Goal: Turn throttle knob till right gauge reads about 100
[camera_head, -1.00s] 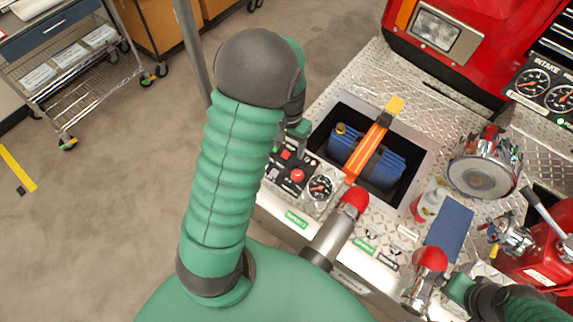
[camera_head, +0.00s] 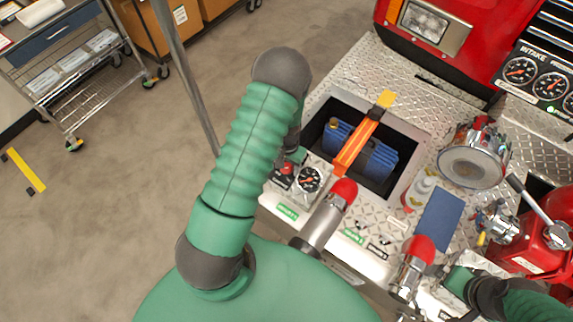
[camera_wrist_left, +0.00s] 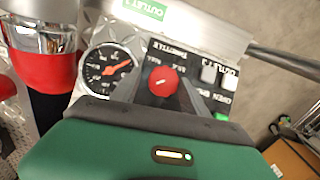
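The red throttle knob (camera_wrist_left: 163,81) sits on a black panel labelled THROTTLE in the left wrist view. My left gripper (camera_wrist_left: 164,88) is at the knob, with dark fingers on both sides of it; whether they touch it is unclear. In the head view my left gripper (camera_head: 292,158) is mostly hidden behind its arm. A round gauge (camera_wrist_left: 108,70) with an orange needle is left of the knob; it also shows in the head view (camera_head: 309,179). Two gauges, left (camera_head: 519,71) and right (camera_head: 551,86), are on the INTAKE panel; readings are too small. My right gripper (camera_head: 457,281) is low right, its fingers unclear.
Red-capped outlets (camera_head: 343,191) (camera_head: 418,248) stand along the bumper's front edge. An open well (camera_head: 407,197) holds a blue case (camera_head: 377,168) with an orange strap. A round metal fitting (camera_head: 472,166) and red can (camera_head: 540,250) are at right. Open floor lies left.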

